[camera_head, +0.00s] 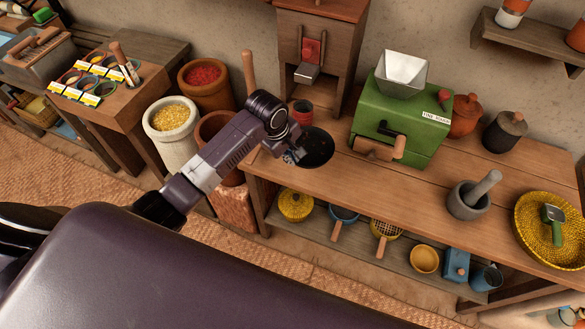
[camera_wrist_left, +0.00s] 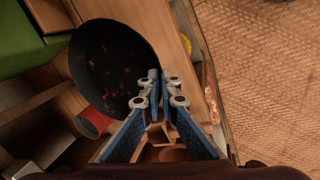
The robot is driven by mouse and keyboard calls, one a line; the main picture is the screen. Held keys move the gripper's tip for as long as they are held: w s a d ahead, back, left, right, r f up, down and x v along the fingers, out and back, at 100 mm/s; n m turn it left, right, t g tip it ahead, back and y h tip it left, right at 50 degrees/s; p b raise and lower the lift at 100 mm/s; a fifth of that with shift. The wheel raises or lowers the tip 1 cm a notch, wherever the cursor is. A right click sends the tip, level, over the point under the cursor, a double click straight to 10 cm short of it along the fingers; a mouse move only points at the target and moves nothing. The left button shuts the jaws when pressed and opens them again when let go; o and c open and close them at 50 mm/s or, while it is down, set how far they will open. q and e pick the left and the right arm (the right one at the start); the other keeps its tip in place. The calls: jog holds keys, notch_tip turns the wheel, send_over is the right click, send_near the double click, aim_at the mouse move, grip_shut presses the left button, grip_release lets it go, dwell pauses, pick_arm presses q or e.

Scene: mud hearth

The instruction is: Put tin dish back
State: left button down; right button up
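A dark round dish with rusty speckles, which I take as the tin dish (camera_head: 319,147), is at the left end of the wooden table in the head view. It fills the upper left of the left wrist view (camera_wrist_left: 105,60). My left gripper (camera_head: 290,157) is at the dish's left edge. In the left wrist view its blue fingers (camera_wrist_left: 160,76) come close together at the rim, one over the dish's inner face and one outside, and look shut on it. I cannot tell whether the dish touches the table. My right gripper is not in view.
A red cup (camera_head: 301,110) stands close behind the dish, and a green grinder (camera_head: 402,124) stands to its right. A wooden cabinet (camera_head: 327,45) is behind. Sacks and pots, including one of yellow grain (camera_head: 171,117), stand left. The table front (camera_head: 390,190) is clear.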

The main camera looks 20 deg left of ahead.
pick_arm(q)
notch_tip(320, 180, down, 3)
jog(key=shift+d+r, duration=0.1)
jog(key=shift+r, duration=0.05)
jog(key=shift+f, duration=0.35)
notch_tip(320, 180, down, 3)
jog(key=shift+f, duration=0.3)
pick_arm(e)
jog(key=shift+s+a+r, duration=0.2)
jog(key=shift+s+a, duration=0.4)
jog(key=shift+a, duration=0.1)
pick_arm(q)
jog(key=shift+f, duration=0.15)
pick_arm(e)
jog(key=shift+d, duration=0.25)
pick_arm(q)
jog(key=c, duration=2.2)
grip_release()
jog(key=shift+o, duration=0.2)
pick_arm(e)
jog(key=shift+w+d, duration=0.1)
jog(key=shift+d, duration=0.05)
